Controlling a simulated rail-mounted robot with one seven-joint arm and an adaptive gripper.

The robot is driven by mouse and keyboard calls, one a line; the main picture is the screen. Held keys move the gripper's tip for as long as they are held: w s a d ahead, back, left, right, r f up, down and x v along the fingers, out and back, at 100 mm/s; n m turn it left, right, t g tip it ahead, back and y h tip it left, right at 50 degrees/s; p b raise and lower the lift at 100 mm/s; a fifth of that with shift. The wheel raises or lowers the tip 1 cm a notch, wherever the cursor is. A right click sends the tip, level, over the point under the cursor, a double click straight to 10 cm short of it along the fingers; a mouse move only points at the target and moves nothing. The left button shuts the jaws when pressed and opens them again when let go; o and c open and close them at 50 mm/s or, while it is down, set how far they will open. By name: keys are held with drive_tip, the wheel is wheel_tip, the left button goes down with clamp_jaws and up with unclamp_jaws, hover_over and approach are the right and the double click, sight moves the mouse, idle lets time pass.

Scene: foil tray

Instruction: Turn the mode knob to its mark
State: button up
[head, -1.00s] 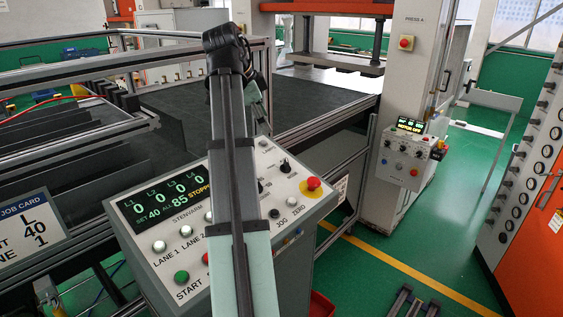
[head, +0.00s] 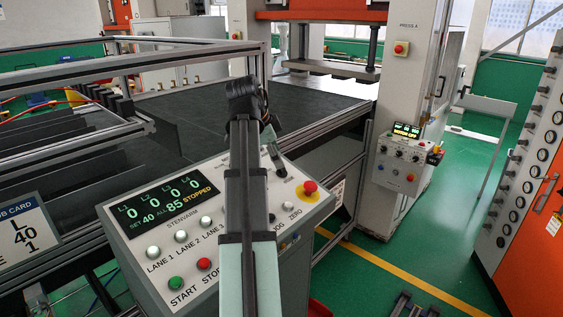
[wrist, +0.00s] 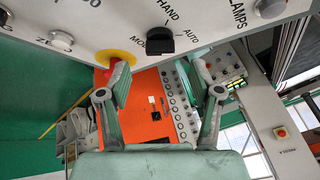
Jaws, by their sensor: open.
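The mode knob is black and sits on the sloped control panel (head: 140,215), between the printed words MODE, HAND and AUTO. It shows in the wrist view (wrist: 160,41) at the top middle and in the head view (head: 281,170), partly crowded by my arm. Which mark its pointer faces I cannot tell. My gripper (wrist: 161,84) is open and empty in the wrist view, its two fingers spread wide, with the knob above the gap in the picture and apart from both fingertips. In the head view my gripper (head: 270,137) is small and partly hidden, just above the knob.
A red emergency button on a yellow base (head: 310,187) stands close right of the knob; it also shows in the wrist view (wrist: 117,62). White buttons, a green button (head: 176,283) and a display (head: 160,205) reading STOPPED are on the panel. A job card (head: 25,232) stands left.

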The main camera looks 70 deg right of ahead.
sight(283, 169)
drive_tip(key=shift+p+x, duration=0.7)
drive_tip(key=shift+x, duration=1.85)
drive_tip(key=c, duration=1.1)
